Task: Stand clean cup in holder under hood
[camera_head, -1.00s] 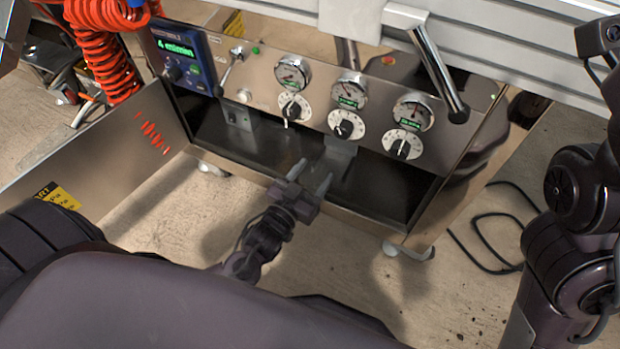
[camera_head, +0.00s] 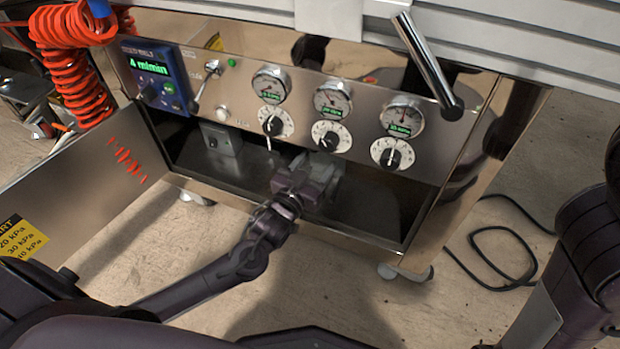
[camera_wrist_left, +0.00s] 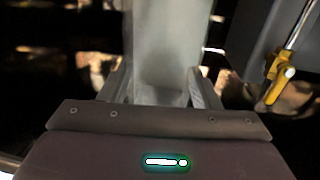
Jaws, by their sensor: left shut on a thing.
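My left gripper (camera_head: 316,182) reaches into the dark open bay (camera_head: 372,208) under the front panel of a steel machine. In the left wrist view its two fingers (camera_wrist_left: 160,90) are closed on the sides of a tall, pale grey thing (camera_wrist_left: 165,45). I cannot tell for sure whether this is the clean cup, as its top is out of the picture. In the head view the gripper hides most of it. I cannot make out a holder or a hood. My right gripper is out of view; only the right arm shows, at the right edge.
The steel front panel (camera_head: 235,113) with gauges and knobs hangs just above my left gripper. A grey box (camera_head: 221,139) stands in the bay to the left. A lowered steel flap (camera_head: 75,190) is at left. A black cable (camera_head: 490,232) lies on the floor at right.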

